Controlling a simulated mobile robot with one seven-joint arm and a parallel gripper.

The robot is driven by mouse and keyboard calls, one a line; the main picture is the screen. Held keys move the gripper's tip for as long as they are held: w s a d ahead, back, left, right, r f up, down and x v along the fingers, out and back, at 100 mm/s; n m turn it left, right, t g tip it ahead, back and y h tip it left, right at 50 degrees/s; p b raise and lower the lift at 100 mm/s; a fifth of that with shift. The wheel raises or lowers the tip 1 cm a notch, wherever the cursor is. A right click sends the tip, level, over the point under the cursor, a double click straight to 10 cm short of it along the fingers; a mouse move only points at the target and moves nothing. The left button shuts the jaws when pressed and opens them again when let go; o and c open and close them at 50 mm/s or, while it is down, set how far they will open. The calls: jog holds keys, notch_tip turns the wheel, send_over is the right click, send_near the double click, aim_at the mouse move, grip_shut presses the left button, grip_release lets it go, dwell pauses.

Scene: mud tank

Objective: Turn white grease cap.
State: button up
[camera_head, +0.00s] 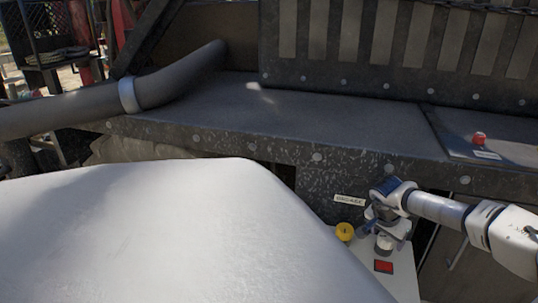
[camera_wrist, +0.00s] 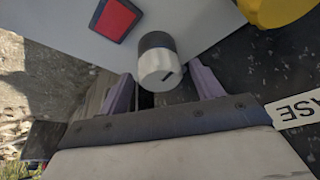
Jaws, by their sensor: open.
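The white grease cap (camera_wrist: 157,68) is a short white cylinder with a dark slot on its face and a dark collar behind it. It stands out from the pale panel (camera_wrist: 195,18) in the wrist view. My gripper (camera_wrist: 161,84) is open, with one purple-grey finger on each side of the cap. I cannot tell whether either finger touches it.
A yellow knob (camera_head: 345,232) is just left of my gripper; it also shows in the wrist view (camera_wrist: 276,8). A red square (camera_head: 383,267) is on the panel. A "GREASE" label (camera_head: 350,200) is behind. A large pale rounded surface (camera_head: 170,235) fills the lower left.

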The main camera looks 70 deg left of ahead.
jog(key=n+p, duration=0.1)
jog(key=n+y+p, duration=0.1)
jog(key=n+p, duration=0.1)
jog(key=shift+d+r+n+g, duration=0.15)
jog(key=shift+r+n+g, duration=0.15)
jog(key=shift+r+g, duration=0.1)
jog(key=shift+s+r+b, duration=0.1)
jog(key=shift+r+b, duration=0.05)
jog(key=shift+b, duration=0.15)
jog(key=d+b+v, duration=0.1)
jog(key=b+v, duration=0.2)
jog(key=v, duration=0.9)
jog(key=s+a+r+g+y, duration=0.1)
jog(key=s+a+g, duration=0.2)
jog(key=s, duration=0.6)
jog(key=s+a+m+g+y, duration=0.1)
jog(key=s+a+g+y, duration=0.1)
jog(key=s, duration=0.8)
jog(key=s+a+r+m+g+y, duration=0.1)
jog(key=s+a+g, duration=0.3)
jog(key=s, duration=0.6)
jog(key=shift+a+r+g+p, duration=0.3)
jog(key=shift+a+r+p, duration=0.05)
jog(key=shift+a, duration=0.5)
jog(key=shift+r, duration=0.1)
